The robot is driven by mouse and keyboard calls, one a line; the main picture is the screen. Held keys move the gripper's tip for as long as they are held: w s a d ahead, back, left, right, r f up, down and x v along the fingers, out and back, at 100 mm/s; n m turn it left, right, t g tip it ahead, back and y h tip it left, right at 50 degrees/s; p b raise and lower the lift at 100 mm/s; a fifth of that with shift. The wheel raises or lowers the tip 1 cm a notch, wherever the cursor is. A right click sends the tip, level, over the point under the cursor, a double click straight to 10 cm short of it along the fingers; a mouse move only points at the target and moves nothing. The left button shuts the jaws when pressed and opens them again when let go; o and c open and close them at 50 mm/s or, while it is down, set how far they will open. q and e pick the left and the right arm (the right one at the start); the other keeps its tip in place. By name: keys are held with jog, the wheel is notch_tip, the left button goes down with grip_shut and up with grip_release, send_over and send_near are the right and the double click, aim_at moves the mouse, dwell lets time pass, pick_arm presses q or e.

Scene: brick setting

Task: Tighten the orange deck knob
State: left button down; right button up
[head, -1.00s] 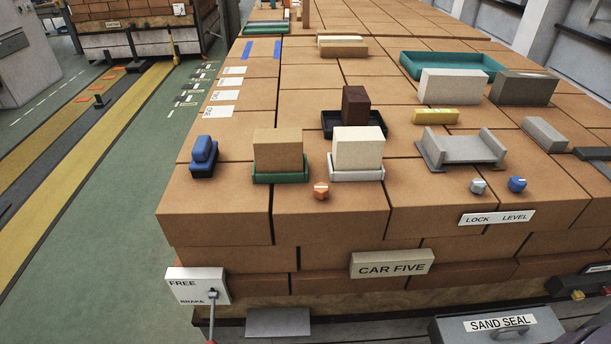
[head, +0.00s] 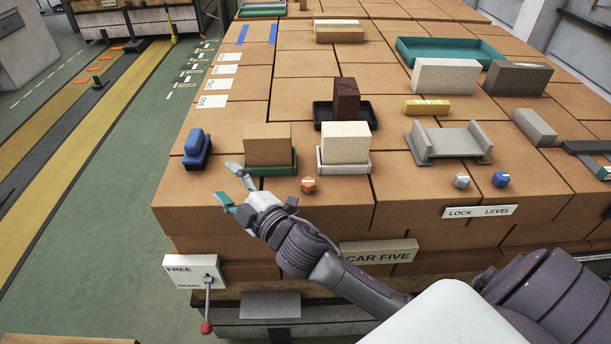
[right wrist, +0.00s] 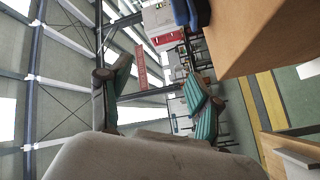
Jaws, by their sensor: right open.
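The orange deck knob (head: 308,185) sits on the front part of the brick deck, below the white tray with the cream brick. My right gripper (head: 231,183) is open and empty at the deck's front edge, to the left of the knob and apart from it. In the right wrist view its two teal-padded fingers (right wrist: 165,95) are spread, with nothing between them; the knob does not show there. My left gripper is not in view.
A tan brick in a green tray (head: 270,169) and a cream brick in a white tray (head: 344,169) stand just behind the knob. A blue block (head: 197,148) is at left. A silver knob (head: 462,181) and a blue knob (head: 501,179) are at right.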

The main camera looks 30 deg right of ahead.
jog(key=s+a+r+n+g+y, duration=0.2)
jog(key=a+r+n+g+y, duration=0.95)
jog(key=n, duration=1.25)
jog(key=n+g+h, duration=0.7)
jog(key=n+h, duration=0.5)
jog(key=h, duration=0.3)
send_over(308, 181)
notch_tip(308, 181, down, 4)
notch_tip(308, 181, down, 12)
jog(key=p, duration=0.6)
jog(key=shift+f, duration=0.85)
